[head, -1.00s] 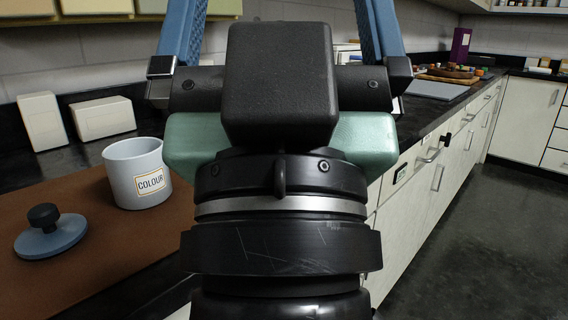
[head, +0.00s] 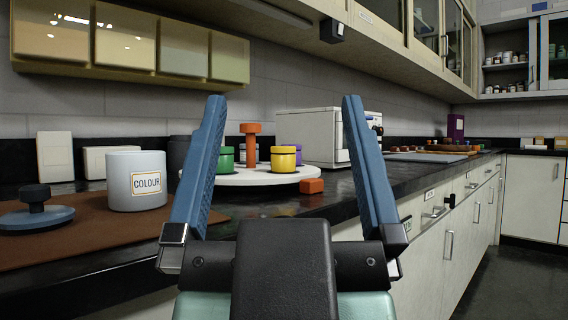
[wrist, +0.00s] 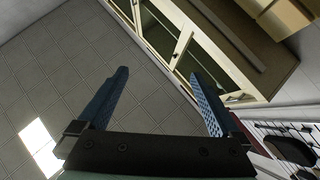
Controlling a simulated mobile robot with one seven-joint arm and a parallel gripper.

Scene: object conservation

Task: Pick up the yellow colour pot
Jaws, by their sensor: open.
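The yellow colour pot (head: 283,158) stands upright on a round white stand (head: 240,178) on the dark counter in the head view. A green pot (head: 226,160) and an orange-red knobbed post (head: 250,144) stand on the same stand. A purple pot (head: 298,154) is partly hidden behind the yellow one. My gripper (head: 279,110) is open and empty, in front of the stand, its blue fingers pointing up on either side of the pots in the picture. In the wrist view my gripper (wrist: 158,80) is also empty, with wall tiles and cabinets beyond it.
A white jar labelled COLOUR (head: 136,182) and a blue-grey lid with a black knob (head: 36,212) sit on a brown mat (head: 95,232) at left. An orange block (head: 312,186) lies by the stand. A white box (head: 310,137) stands behind. Cabinets (head: 375,22) hang above.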

